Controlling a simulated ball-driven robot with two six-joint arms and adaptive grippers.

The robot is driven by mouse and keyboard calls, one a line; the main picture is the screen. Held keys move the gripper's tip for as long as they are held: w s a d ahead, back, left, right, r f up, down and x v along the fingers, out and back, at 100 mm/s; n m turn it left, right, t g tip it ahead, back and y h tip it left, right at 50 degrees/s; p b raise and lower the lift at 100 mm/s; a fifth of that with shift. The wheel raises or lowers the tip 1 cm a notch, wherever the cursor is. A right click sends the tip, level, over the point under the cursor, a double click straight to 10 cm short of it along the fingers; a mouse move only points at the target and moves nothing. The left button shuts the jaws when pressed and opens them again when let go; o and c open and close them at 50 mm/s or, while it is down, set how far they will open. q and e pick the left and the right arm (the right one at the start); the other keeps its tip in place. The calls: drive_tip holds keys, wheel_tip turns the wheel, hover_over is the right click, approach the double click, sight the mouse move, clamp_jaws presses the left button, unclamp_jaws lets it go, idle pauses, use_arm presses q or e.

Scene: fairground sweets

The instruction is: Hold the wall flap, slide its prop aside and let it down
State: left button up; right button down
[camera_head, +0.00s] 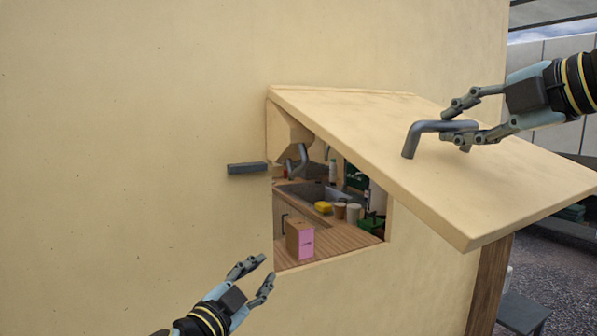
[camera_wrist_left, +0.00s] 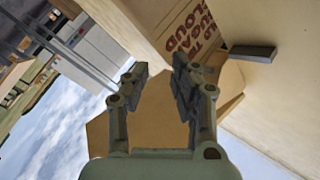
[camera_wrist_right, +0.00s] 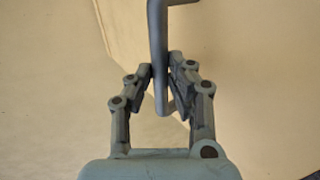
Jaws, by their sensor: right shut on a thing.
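The cream wall flap (camera_head: 370,150) stands raised and slopes out over a wall opening. My right gripper (camera_head: 465,132) is shut on the grey bent handle (camera_head: 425,128) on the flap's outer face; the handle also runs between its fingers in the right wrist view (camera_wrist_right: 157,50). Under the flap's left end is a cream wedge-shaped piece (camera_head: 286,132), seemingly the prop, with a dark grey bent handle (camera_head: 299,160). My left gripper (camera_head: 262,268) is open and empty, in front of the wall below the opening's left corner. Brown lettering (camera_wrist_left: 190,30) shows in the left wrist view.
A short grey bar (camera_head: 247,168) sticks out of the wall left of the opening. Inside are a wooden counter (camera_head: 335,248), a pink-and-brown box (camera_head: 300,240), a sink and cups. A brown post (camera_head: 488,285) stands below the flap's right end. The wall at left is clear.

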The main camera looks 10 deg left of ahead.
sight(296, 172)
use_arm(q)
drive_tip(key=w+d+r+m+t+h, duration=0.1)
drive_tip(key=w+r, duration=0.1)
drive_tip(key=r, duration=0.5)
drive_tip(key=w+r+m+t, duration=0.1)
drive_tip(key=w+r, duration=0.2)
drive_tip(key=r, duration=0.4)
drive_tip(key=x, duration=1)
drive_tip(key=shift+w+d+r, duration=0.2)
drive_tip(key=shift+w+d, duration=0.05)
drive_tip(key=shift+d, duration=0.05)
drive_tip(key=shift+w+d+r, duration=0.1)
drive_tip(key=shift+w, duration=0.2)
drive_tip(key=shift+c, duration=0.2)
clamp_jaws()
